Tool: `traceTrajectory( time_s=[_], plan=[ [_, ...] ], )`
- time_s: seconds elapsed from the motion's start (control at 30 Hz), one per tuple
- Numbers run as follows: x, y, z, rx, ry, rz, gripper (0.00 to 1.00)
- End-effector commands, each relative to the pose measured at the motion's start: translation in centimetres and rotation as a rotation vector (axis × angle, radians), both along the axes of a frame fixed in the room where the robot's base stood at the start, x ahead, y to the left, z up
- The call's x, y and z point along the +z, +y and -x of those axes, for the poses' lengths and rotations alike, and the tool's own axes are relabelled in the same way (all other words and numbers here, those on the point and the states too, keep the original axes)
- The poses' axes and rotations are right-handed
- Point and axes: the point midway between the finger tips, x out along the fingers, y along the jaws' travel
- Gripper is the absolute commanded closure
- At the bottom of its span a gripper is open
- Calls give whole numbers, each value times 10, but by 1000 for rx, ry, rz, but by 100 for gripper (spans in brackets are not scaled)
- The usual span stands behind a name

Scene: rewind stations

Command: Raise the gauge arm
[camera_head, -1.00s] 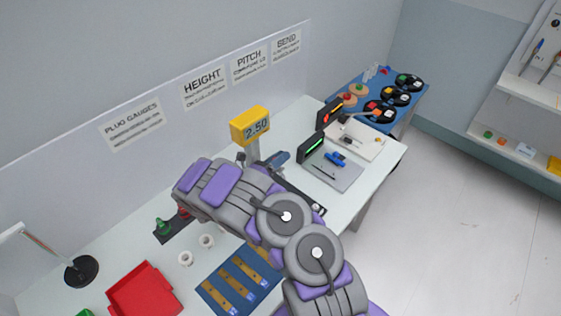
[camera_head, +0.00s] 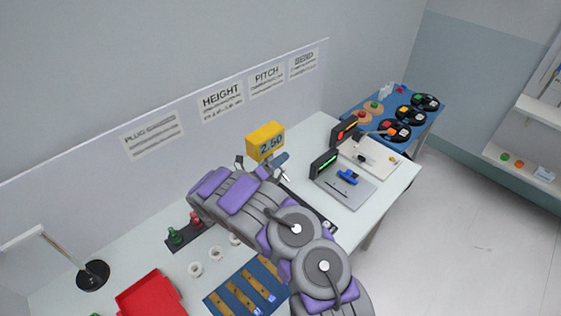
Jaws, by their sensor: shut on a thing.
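My gripper (camera_head: 275,163) is small and mostly hidden at the gauge, just below the display. It is shut on what appears to be the gauge arm. The contact itself and most of the gauge's post and base are hidden, so I cannot tell the exact grip.
Left are plug gauges (camera_head: 183,234), white rings (camera_head: 196,269), a red tray (camera_head: 151,296) and a lamp (camera_head: 93,275). A blue board (camera_head: 237,292) lies in front. Right are a green-lit device (camera_head: 324,163) and a blue side table (camera_head: 431,117). The floor at right is clear.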

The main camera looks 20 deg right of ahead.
Motion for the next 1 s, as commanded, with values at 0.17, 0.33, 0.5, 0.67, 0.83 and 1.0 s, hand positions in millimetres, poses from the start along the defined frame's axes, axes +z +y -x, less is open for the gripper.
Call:
traceTrajectory(
  time_s=[0.17,0.33,0.5,0.67,0.83,1.0],
  plan=[
    [1,2,-3,11,-4,0,100],
    [2,3,-3,11,-5,0,57],
    [2,3,-2,10,-6,0,44],
    [1,3,-2,10,-6,0,44],
    [1,3,-2,9,-5,-1,44],
    [1,3,-2,9,-5,-1,44]
  ],
)
